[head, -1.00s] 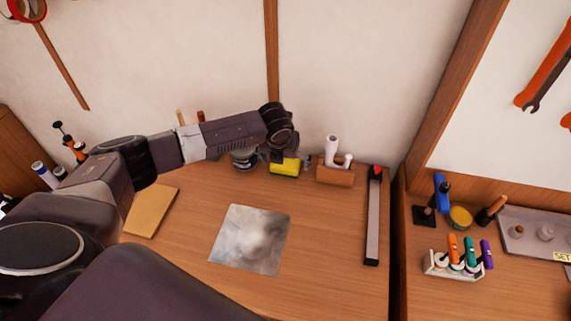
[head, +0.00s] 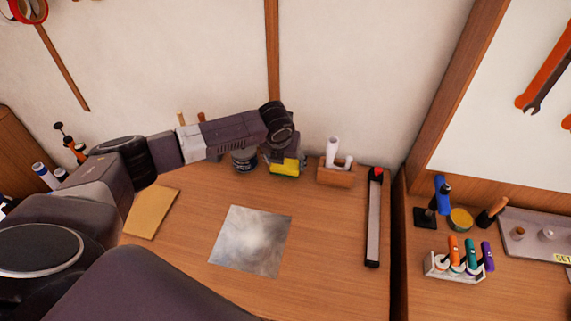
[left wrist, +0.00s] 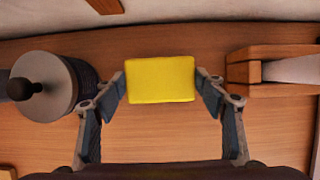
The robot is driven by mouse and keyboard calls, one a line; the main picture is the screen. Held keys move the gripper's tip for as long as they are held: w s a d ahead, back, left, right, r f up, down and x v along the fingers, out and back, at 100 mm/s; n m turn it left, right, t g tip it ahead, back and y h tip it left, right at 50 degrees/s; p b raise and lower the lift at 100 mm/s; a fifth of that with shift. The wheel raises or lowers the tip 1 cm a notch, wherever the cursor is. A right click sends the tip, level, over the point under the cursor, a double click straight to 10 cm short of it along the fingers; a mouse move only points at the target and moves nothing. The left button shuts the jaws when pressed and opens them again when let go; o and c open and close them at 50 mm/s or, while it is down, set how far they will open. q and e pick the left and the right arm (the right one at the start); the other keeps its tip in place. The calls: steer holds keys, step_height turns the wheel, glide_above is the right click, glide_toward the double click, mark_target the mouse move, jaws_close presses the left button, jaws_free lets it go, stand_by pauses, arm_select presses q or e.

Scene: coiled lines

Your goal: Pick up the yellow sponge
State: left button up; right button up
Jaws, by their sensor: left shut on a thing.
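The yellow sponge (head: 284,170) is at the back of the wooden bench, partly covered by my left gripper (head: 284,160) in the head view. In the left wrist view the sponge (left wrist: 160,79) sits between the two fingertips of my left gripper (left wrist: 161,84), which is shut on its two short sides. I cannot tell whether the sponge is touching the bench or just above it. My right gripper is not in view.
A wooden block holder with white pieces (head: 335,175) stands close right. A grey metal sheet (head: 251,241) lies in front, and a long dark bar (head: 374,218) lies at the right.

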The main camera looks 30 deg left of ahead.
mark_target(286, 164)
arm_select(q)
step_height(286, 164, up, 19)
steer(key=b, duration=0.3)
steer(key=shift+r, duration=0.2)
steer(key=shift+o, duration=1.3)
steer(key=c, duration=0.3)
steer(key=shift+d, duration=0.1)
steer(key=shift+c, duration=0.2)
